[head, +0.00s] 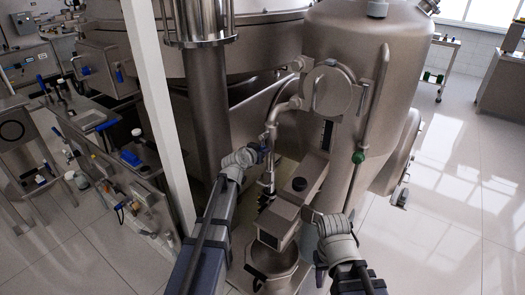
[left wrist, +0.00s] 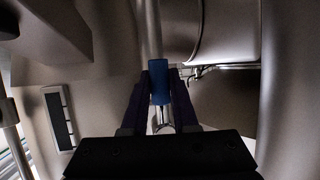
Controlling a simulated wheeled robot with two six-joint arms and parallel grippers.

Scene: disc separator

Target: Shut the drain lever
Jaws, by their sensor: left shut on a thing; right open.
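A blue lever grip (left wrist: 160,82) sits between the two dark fingers of my left gripper (left wrist: 160,92) in the left wrist view. The fingers are shut on it. A pale metal part continues below the grip, partly hidden by the gripper. In the head view my left gripper (head: 263,151) reaches the pipework beside the steel tank, and the lever is mostly hidden there. My right gripper (head: 320,268) hangs low at the front right of the machine, apart from the lever, open and holding nothing that I can see.
A large steel tank (head: 350,70) and a thick vertical column (head: 208,110) flank the pipework. A pipe with a green knob (head: 358,157) runs down the tank's right side. A white post (head: 160,110) and cluttered bench (head: 115,140) stand left. Floor at right is clear.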

